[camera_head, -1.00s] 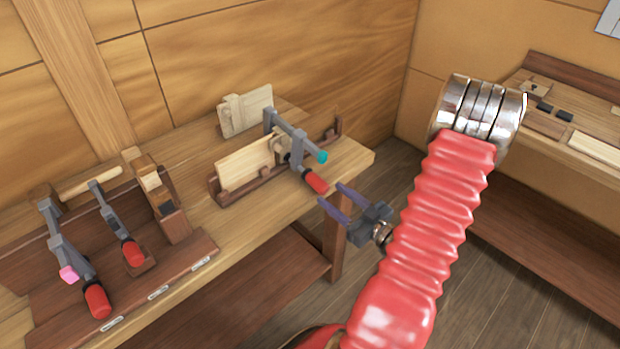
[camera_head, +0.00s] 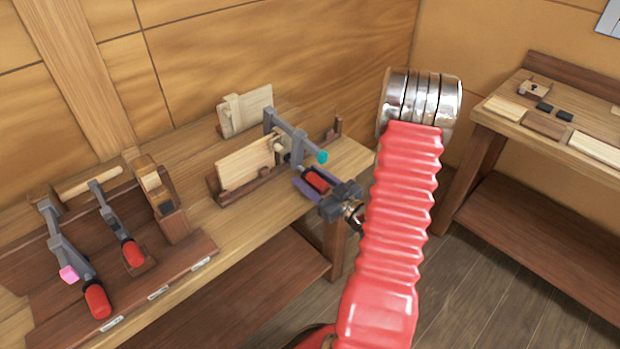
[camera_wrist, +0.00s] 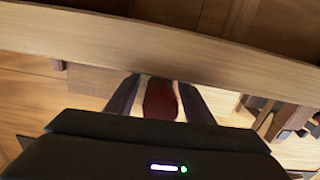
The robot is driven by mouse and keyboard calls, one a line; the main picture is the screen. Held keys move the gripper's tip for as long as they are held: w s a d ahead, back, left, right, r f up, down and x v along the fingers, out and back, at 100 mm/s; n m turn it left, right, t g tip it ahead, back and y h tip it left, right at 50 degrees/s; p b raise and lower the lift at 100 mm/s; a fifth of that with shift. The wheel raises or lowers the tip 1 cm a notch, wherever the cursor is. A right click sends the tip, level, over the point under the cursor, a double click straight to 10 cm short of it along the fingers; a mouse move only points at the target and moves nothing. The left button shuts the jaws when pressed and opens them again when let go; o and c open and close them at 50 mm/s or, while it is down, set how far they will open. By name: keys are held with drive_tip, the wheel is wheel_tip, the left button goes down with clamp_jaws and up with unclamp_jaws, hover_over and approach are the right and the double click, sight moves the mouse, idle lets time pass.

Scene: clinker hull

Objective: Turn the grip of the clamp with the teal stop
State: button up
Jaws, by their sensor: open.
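The clamp with the teal stop (camera_head: 322,156) sits on the bench, its grey bar (camera_head: 292,132) against the pale boards in a brown holder. Its red grip (camera_head: 317,180) points toward my arm. My gripper (camera_head: 309,185) is open, with its two purple-grey fingers on either side of the red grip. In the wrist view the dark red grip (camera_wrist: 160,100) shows between the two fingers, with narrow gaps visible beside it. The clamp's bar and stop cannot be made out in the wrist view.
On the left, a brown board carries a clamp with a pink stop (camera_head: 69,273), a smaller clamp (camera_head: 132,252) and a wooden plane (camera_head: 160,200). The bench edge (camera_wrist: 160,45) crosses the wrist view. Another bench (camera_head: 560,130) stands at right, with open floor between.

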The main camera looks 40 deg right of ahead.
drive_tip(key=shift+w, duration=0.1)
drive_tip(key=shift+c, duration=0.3)
drive_tip(key=c, duration=1)
drive_tip(key=shift+m, duration=0.3)
drive_tip(key=shift+a+m+y, duration=0.1)
drive_tip(key=shift+m+y, duration=0.3)
drive_tip(key=shift+m, duration=1.3)
drive_tip(key=o, duration=1.1)
drive_tip(key=shift+c, duration=0.2)
